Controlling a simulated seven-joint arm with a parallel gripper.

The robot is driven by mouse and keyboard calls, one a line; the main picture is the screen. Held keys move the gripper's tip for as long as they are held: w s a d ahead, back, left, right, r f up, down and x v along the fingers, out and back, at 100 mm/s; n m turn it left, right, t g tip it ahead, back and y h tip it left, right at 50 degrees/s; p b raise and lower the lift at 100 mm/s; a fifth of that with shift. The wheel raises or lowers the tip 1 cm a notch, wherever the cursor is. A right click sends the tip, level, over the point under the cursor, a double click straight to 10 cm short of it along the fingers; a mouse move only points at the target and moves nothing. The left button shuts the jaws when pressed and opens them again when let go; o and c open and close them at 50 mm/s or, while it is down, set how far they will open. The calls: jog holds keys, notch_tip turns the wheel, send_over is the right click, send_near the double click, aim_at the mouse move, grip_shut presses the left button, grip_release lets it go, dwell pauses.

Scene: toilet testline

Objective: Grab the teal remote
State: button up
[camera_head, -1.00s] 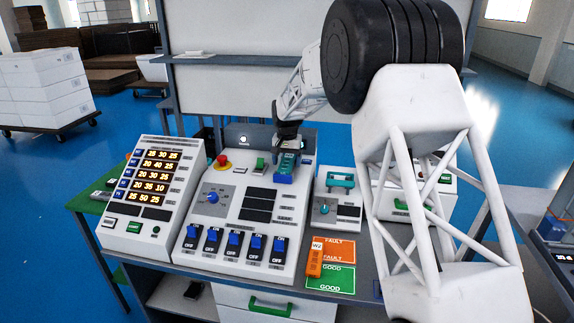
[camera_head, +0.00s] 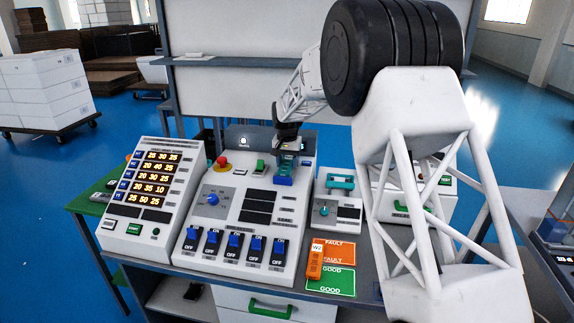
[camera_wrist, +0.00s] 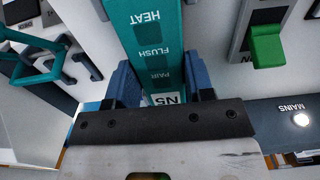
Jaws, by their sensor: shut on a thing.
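The teal remote (camera_wrist: 153,45) runs up the wrist view between my two blue fingertips. Its face carries the words HEAT, FLUSH and PAIR and a white N5 label. My gripper (camera_wrist: 161,85) is shut on the remote near its labelled end. In the head view my gripper (camera_head: 291,147) is over the back right of the central console.
A red stop button (camera_head: 222,161) and a green switch (camera_head: 260,166) stand left of my gripper. A small box with a teal handle (camera_head: 341,181) is close on the right. An orange remote (camera_head: 315,262) lies on the fault/good card (camera_head: 333,278). A back panel rises behind.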

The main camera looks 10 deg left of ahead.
aim_at(287, 163)
jog(key=shift+r, duration=1.75)
jog(key=s+d, duration=0.3)
jog(key=s, duration=0.4)
jog(key=s+d+r, duration=0.1)
jog(key=s+d, duration=0.2)
jog(key=s, duration=0.4)
jog(key=shift+s+r, duration=0.25)
jog(key=shift+s, duration=0.15)
